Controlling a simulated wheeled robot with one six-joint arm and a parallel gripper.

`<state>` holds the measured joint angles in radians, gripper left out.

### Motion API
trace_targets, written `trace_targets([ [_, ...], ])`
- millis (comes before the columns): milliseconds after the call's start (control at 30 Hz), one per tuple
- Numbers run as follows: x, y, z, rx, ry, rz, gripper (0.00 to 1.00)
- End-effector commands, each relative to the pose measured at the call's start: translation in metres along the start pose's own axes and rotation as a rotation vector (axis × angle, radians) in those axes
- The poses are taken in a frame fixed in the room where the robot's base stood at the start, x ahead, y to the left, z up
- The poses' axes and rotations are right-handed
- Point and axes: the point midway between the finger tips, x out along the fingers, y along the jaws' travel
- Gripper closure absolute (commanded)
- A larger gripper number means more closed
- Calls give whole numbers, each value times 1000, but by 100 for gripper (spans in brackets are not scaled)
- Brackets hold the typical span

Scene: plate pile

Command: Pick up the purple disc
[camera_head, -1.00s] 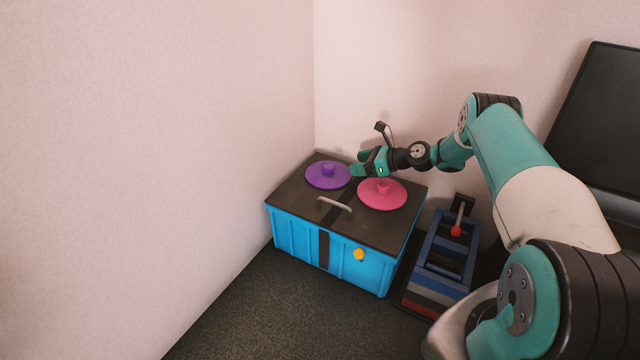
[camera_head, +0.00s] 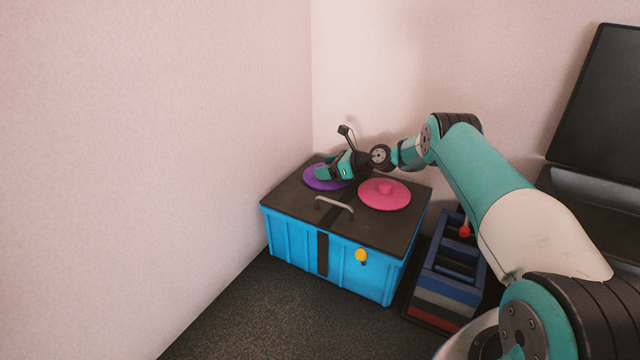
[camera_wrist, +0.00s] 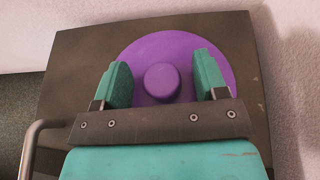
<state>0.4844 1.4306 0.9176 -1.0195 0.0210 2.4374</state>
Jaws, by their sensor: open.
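The purple disc (camera_head: 314,182) lies flat at the back left of the dark lid on the blue box. It has a round knob in its middle, which shows clearly in the wrist view (camera_wrist: 162,82). My gripper (camera_head: 322,172) is over the disc and hides part of it in the head view. In the wrist view my gripper (camera_wrist: 160,80) is open, with one teal finger on each side of the knob and a gap on both sides. I cannot tell how far the fingertips are above the disc.
A pink disc (camera_head: 384,200) with a knob lies to the right on the same lid. A grey handle (camera_head: 335,206) stands up at the lid's front. Walls rise close behind and left of the blue box (camera_head: 295,243). A stack of crates (camera_head: 452,285) stands to its right.

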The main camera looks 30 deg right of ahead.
Motion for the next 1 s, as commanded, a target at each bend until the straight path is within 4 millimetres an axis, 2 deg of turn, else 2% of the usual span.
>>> trace_targets([
  [133, 0, 0, 1, 0, 0, 0, 34],
  [167, 0, 0, 1, 0, 0, 0, 38],
  [300, 0, 0, 1, 0, 0, 1, 71],
  [400, 0, 0, 1, 0, 0, 1, 90],
  [767, -3, 0, 7, 0, 0, 1, 90],
  [867, -7, 0, 17, 0, 0, 1, 90],
  [1000, -18, 0, 44, -2, -1, 0, 90],
])
